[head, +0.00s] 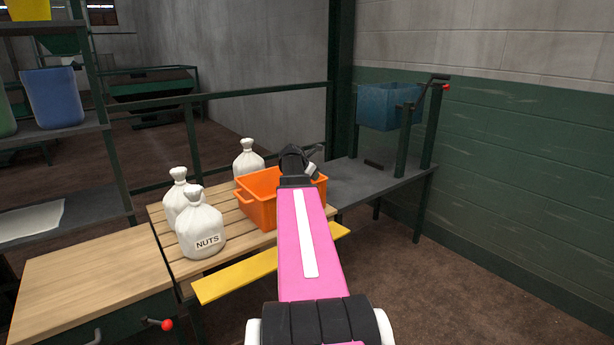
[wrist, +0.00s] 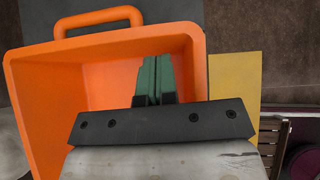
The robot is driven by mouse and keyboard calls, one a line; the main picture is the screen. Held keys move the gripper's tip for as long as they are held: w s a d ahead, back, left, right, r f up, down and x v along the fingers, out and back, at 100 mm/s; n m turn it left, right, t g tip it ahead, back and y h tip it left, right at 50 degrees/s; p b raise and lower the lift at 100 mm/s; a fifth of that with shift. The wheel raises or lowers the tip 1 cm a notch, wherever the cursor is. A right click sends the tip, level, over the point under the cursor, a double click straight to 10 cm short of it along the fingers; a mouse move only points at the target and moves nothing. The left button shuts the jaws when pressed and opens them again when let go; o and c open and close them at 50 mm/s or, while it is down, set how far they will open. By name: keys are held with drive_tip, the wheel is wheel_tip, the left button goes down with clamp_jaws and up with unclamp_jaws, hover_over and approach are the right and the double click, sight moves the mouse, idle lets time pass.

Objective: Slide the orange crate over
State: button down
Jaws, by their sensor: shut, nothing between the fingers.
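The orange crate (head: 255,200) stands upright on a slatted wooden table (head: 165,232), near its right end; my pink arm covers part of its right side. In the wrist view the crate (wrist: 37,110) fills much of the picture, with a loop handle at its top edge. My gripper (wrist: 156,78) shows there as two green fingers close together, shut and empty, over the open crate. I cannot tell how deep the fingertips are or whether they touch a wall. In the head view the fingers are hidden.
White tied sacks stand left of the crate, one marked NUTS (head: 201,228), and another sack (head: 248,159) stands behind it. A yellow board (head: 235,278) runs along the front edge. To the right is a grey table (head: 365,184), mostly clear, with a blue bin (head: 385,106) above it.

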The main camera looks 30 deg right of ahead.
drive_tip(key=shift+d, duration=0.8)
drive_tip(key=w+d, duration=0.2)
drive_tip(key=d, duration=1.7)
drive_tip(key=w+d, duration=0.3)
drive_tip(key=d, duration=1.6)
